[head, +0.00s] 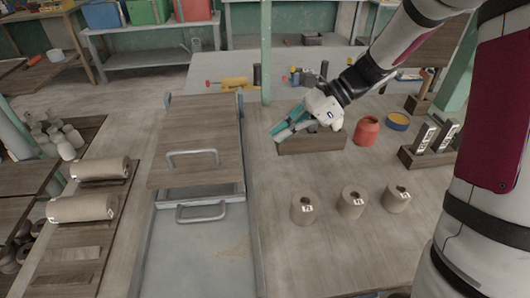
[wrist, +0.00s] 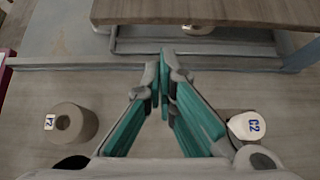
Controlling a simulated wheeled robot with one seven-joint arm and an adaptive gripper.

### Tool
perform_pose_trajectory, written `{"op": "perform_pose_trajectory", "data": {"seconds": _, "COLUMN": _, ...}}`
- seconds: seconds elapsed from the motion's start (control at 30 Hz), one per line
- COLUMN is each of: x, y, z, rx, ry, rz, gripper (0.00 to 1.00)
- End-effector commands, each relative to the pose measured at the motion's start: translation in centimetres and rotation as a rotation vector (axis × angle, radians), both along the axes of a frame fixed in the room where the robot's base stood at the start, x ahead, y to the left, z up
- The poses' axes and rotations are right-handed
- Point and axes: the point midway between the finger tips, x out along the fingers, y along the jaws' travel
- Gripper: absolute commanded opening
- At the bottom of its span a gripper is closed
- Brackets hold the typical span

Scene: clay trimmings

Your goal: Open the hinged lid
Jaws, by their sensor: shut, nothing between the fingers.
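The lid is a flat brown wooden panel (head: 200,130) with a grey bar handle (head: 192,153) near its front edge. It covers the far part of a long grey metal trough (head: 246,195); whether it is slightly raised I cannot tell. In front of it lies a grey panel (head: 205,250) with its own handle (head: 201,218). My gripper (head: 277,137), with teal finger pads, is right of the lid and apart from it. In the wrist view my gripper (wrist: 165,58) is shut and empty, and the wooden lid (wrist: 225,12) shows at the top.
A small wooden box (head: 325,143) stands by my gripper, with a red jar (head: 367,131) to its right. Several labelled clay rolls, one (head: 303,208) nearest the trough, stand in front. A green post (head: 266,50) rises behind.

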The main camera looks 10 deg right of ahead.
Motion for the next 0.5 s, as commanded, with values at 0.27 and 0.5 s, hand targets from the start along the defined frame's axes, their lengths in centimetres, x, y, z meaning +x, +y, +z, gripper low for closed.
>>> {"op": "perform_pose_trajectory", "data": {"seconds": 0.27, "x": 0.1, "y": 2.6, "z": -2.1, "rx": 0.003, "ry": 0.006, "rz": -0.001, "gripper": 0.0}}
{"op": "perform_pose_trajectory", "data": {"seconds": 0.5, "x": 0.2, "y": 5.8, "z": -4.7, "rx": 0.002, "ry": 0.004, "rz": 0.0, "gripper": 0.0}}
